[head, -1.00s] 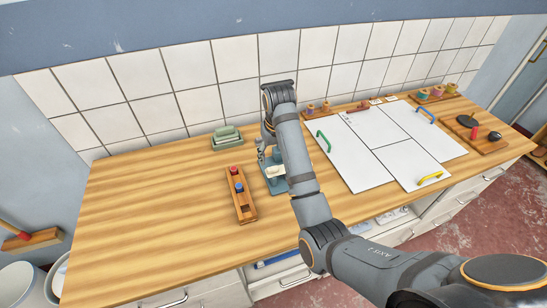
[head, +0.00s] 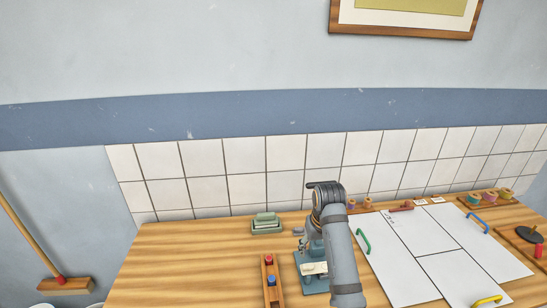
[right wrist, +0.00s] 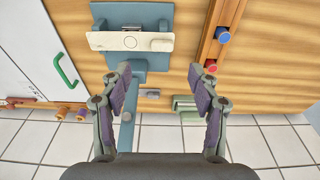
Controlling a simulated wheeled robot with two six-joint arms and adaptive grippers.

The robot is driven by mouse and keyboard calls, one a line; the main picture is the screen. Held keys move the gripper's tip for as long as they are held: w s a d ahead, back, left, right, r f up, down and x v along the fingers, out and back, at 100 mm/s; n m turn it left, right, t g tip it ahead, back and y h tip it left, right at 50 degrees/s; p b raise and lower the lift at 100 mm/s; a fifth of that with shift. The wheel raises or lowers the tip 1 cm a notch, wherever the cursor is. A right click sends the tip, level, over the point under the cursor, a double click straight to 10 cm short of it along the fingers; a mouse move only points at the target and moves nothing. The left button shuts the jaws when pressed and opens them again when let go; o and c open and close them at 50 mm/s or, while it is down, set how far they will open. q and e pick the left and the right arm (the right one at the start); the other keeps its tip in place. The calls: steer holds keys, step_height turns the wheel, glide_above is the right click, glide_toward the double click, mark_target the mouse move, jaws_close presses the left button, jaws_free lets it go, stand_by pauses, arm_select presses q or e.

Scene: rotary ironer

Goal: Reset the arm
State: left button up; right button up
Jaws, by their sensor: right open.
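My right arm reaches over the wooden counter (head: 190,265), and its gripper (head: 309,242) points down, partly hidden by the arm in the head view. In the right wrist view the gripper (right wrist: 160,75) is open, with its two fingers apart and nothing between them. Just beyond the fingertips is a blue press-like device (right wrist: 138,15) with a white plate (right wrist: 130,41). The device also shows below the gripper in the head view (head: 315,284), partly covered by my arm. My left gripper is in neither view.
A wooden rack (head: 268,291) with a red and a blue knob stands left of the device. A green stacked item (head: 266,223) lies behind it. White panels (head: 405,245) with coloured handles cover the counter at the right. The counter's left part is clear.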

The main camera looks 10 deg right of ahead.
steer(key=s+d+f, duration=0.5)
steer(key=s+f, duration=0.4)
steer(key=s, duration=0.1)
steer(key=s+d+t+h, duration=0.1)
steer(key=s+d+t, duration=0.1)
steer(key=s, duration=1.2)
steer(key=s+d+f+g+b, duration=0.1)
steer(key=s+f+b, duration=0.1)
steer(key=f, duration=1.4)
steer(key=s+d+f+g+b, duration=0.1)
steer(key=s+d+f+b, duration=0.1)
steer(key=f, duration=1.4)
steer(key=s+f+b, duration=0.3)
steer(key=s+f, duration=1.4)
steer(key=f, duration=0.1)
steer(key=shift+s+d+f+g, duration=0.2)
steer(key=shift+s+d+g, duration=0.05)
steer(key=shift+s+g, duration=0.05)
